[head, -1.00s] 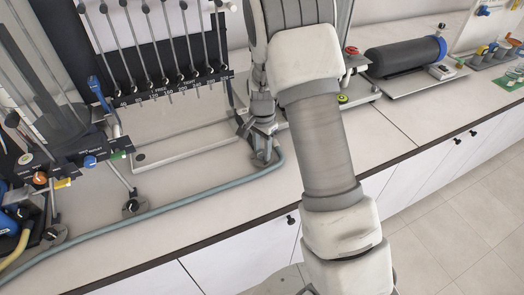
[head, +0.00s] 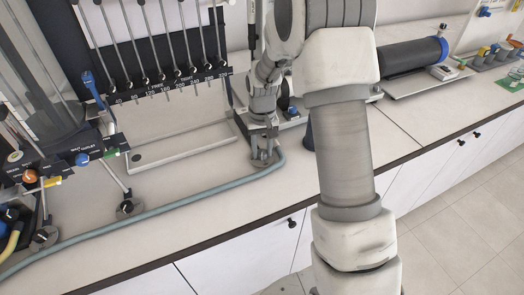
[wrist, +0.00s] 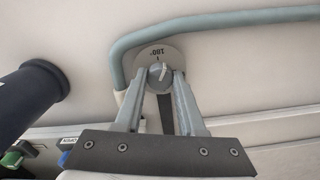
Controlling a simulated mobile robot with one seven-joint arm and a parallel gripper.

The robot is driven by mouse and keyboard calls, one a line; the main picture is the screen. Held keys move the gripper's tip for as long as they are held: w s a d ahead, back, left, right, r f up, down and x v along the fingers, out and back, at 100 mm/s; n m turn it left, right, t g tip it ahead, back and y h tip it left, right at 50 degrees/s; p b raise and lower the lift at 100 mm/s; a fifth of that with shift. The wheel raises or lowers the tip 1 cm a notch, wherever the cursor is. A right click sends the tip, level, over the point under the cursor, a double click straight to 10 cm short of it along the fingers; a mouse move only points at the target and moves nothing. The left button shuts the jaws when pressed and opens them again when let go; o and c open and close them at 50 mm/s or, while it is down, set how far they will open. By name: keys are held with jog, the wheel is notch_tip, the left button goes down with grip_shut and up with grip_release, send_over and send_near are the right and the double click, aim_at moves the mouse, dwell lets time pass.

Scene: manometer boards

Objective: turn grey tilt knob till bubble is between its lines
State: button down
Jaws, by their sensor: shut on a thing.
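The grey tilt knob, a small ridged grip on a round grey dial (wrist: 158,52) marked 180°, sits on the bench at the end of the manometer board's base frame. In the head view its dial (head: 262,163) shows below my gripper (head: 264,143). In the wrist view the two fingers of my gripper (wrist: 160,76) are closed on the knob's grip, one on each side. Part of the knob is hidden by the fingers. I cannot make out the bubble or its lines in either view.
A blue-grey hose (head: 190,203) runs along the bench and loops close around the dial. The manometer board (head: 150,50) with its row of tubes stands behind, to the left. Another small dial (head: 128,207) lies left. A dark cylinder (wrist: 28,98) is beside my gripper in the wrist view.

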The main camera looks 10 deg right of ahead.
aim_at(262, 152)
jog(key=shift+n, duration=2.3)
jog(key=c, duration=0.5)
grip_release()
notch_tip(262, 152, up, 18)
jog(key=shift+f+p, duration=0.25)
jog(key=shift+p, duration=0.05)
